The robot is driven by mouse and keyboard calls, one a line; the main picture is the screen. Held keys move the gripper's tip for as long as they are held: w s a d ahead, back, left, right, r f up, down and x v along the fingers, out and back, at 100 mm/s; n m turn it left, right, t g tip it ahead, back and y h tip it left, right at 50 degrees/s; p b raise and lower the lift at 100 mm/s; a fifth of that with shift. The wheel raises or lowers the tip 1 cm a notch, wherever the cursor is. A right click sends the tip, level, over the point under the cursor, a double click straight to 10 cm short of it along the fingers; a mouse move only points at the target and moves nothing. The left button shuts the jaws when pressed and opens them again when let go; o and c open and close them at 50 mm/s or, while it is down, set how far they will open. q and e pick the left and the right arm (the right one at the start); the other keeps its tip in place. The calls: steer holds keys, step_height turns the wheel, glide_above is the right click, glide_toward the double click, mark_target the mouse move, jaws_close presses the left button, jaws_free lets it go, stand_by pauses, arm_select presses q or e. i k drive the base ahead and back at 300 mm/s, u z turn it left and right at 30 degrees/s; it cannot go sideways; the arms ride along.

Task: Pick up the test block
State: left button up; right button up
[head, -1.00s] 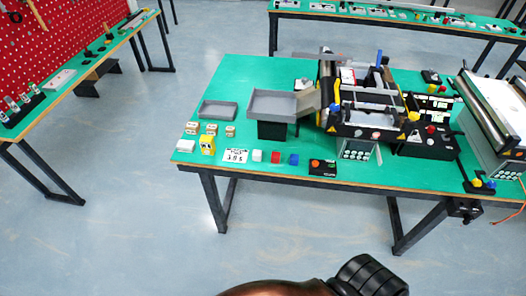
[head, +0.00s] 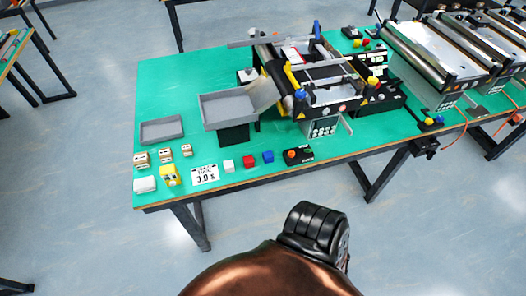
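Several small pale blocks (head: 141,158) with dark markings stand at the table's left end. I cannot tell which of these is the test block. A yellow item (head: 170,176) and a white block (head: 145,185) are in front of the pale blocks.
A white printed card (head: 205,175) lies left of the cubes, and a black box with an orange button (head: 298,156) is right. Behind are a flat grey tray (head: 162,131), a raised grey tray (head: 229,108) and a mini conveyor (head: 318,75). Floor is open before the green table (head: 185,75).

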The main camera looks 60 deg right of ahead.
mark_target(268, 157)
steer(key=z, duration=0.5)
steer(key=i, duration=0.7)
steer(key=z, duration=0.7)
